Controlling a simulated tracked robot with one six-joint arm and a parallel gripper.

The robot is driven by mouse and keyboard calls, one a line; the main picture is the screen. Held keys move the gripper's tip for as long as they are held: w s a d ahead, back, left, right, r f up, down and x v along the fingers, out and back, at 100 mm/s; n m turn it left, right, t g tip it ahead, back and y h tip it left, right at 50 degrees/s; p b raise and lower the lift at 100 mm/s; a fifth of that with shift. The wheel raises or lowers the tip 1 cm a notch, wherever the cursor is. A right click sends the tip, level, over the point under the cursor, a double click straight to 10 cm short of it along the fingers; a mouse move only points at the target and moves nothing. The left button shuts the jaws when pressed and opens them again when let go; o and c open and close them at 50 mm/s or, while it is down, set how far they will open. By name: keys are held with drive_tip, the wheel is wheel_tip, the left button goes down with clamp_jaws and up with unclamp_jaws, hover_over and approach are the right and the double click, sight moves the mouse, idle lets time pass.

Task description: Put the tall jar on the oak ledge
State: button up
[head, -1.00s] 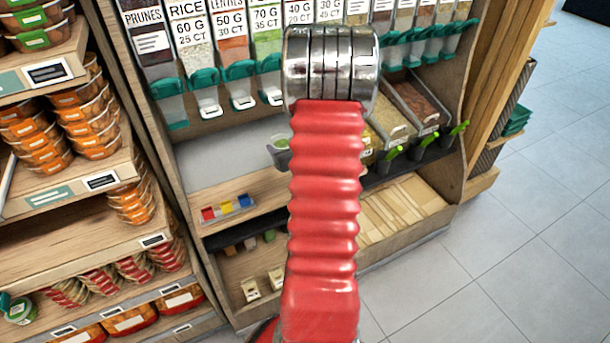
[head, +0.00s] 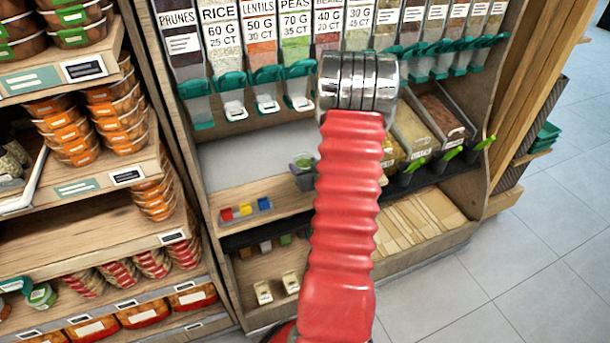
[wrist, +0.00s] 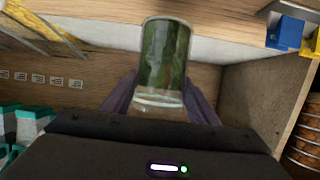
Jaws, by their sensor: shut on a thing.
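The tall jar (wrist: 164,62) is clear glass with dark green contents, and it stands between my purple fingers in the wrist view. My gripper (wrist: 160,98) is shut on it. In the head view the jar's green top (head: 303,161) shows just left of my red arm, with part of my gripper (head: 305,181) below it; the rest is hidden behind the arm. A pale wooden ledge (head: 285,208), which looks like the oak ledge, runs below and in front of the jar. I cannot see any contact between jar and ledge.
Red, yellow and blue blocks (head: 246,209) stand on the ledge's left part. Dispensers with teal spouts (head: 250,90) hang above. Open bins (head: 440,125) are at the right. A shelf of orange tubs (head: 120,115) stands at the left. The ledge looks bare right of the blocks.

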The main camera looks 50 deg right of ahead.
drive_tip(key=shift+f, duration=2)
drive_tip(key=shift+f, duration=0.1)
drive_tip(key=o, duration=1.5)
drive_tip(key=shift+c, duration=0.2)
drive_tip(key=v, duration=1.2)
